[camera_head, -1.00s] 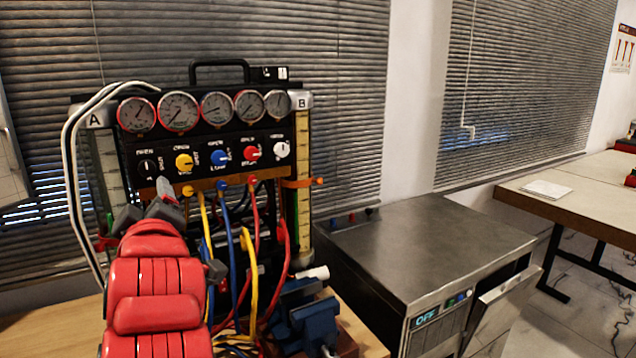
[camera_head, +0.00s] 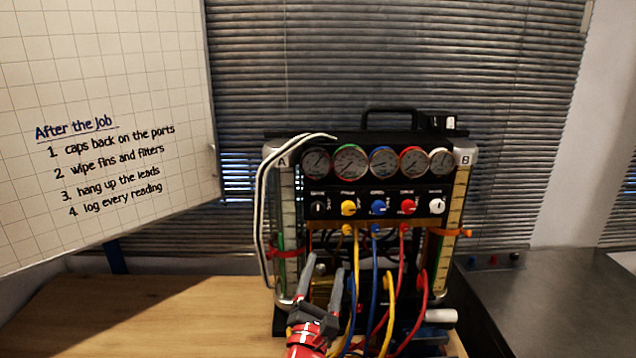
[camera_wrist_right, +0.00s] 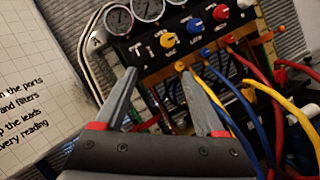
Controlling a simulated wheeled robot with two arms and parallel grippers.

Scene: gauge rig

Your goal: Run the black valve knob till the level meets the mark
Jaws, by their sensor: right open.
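The black valve knob (camera_head: 318,207) is at the left end of the knob row on the gauge rig; it also shows in the right wrist view (camera_wrist_right: 137,49). Sight tube A (camera_head: 288,215) stands at the rig's left, with a red marker band (camera_head: 285,254) low on it and green at its lower part; the exact level is too small to read. Sight tube B (camera_head: 454,215), yellowish, has an orange marker (camera_head: 440,232). My right gripper (camera_head: 324,268) is open and empty, below and apart from the black knob. In the right wrist view its fingers (camera_wrist_right: 158,76) are spread. My left gripper is out of view.
Yellow (camera_head: 348,208), blue (camera_head: 378,207), red (camera_head: 408,206) and white (camera_head: 436,206) knobs sit right of the black one. Coloured hoses (camera_head: 388,290) hang close beside my right gripper. The wooden bench (camera_head: 150,310) is clear at left, below a whiteboard (camera_head: 110,90).

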